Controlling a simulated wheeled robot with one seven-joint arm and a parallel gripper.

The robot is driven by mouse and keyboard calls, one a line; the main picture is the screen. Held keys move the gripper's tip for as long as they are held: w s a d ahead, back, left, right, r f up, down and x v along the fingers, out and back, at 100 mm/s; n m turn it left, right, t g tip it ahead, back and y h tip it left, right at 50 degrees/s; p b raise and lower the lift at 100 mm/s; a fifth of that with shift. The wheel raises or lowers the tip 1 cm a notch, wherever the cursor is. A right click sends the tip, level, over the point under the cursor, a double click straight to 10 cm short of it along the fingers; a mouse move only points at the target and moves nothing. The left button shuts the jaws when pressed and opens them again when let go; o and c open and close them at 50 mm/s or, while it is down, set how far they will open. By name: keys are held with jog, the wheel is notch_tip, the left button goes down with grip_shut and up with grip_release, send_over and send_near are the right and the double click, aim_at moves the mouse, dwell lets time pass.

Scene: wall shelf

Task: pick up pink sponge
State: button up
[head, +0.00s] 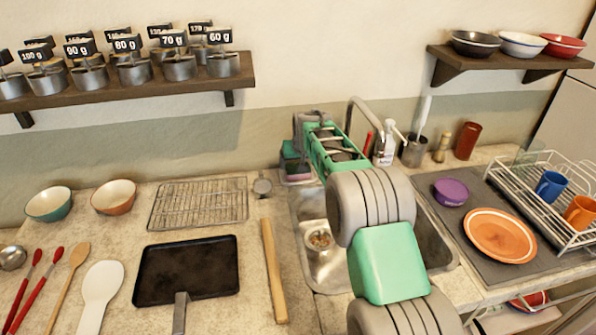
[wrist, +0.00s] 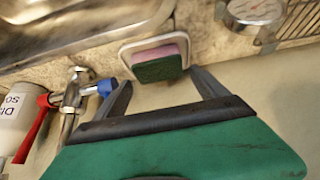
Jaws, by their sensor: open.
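The pink sponge (wrist: 157,64) has a pink side and a dark green scouring side, and sits in a white-rimmed holder (wrist: 126,51) beside the sink. In the head view the sponge (head: 295,168) shows partly, at the sink's back left corner next to my arm. My gripper (wrist: 161,77) is open and empty. In the wrist view its two dark fingers point toward the sponge, one on either side of it in the picture. I cannot tell whether the fingertips reach down past it. In the head view my own arm hides the fingertips.
The faucet (wrist: 72,100) with red and blue handles and a white soap bottle (wrist: 16,120) are close to my gripper. A round dial (wrist: 253,12) and a wire rack (head: 198,203) lie on the other side. The wall is close behind.

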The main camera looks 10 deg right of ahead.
jog(key=p+x, duration=0.1)
jog(key=x, duration=0.4)
jog(key=shift+s+d+f, duration=0.1)
jog(key=shift+d+f, duration=0.05)
jog(key=shift+f, duration=0.2)
jog(key=shift+c, duration=0.4)
jog(key=shift+r, duration=0.1)
jog(key=c, duration=0.9)
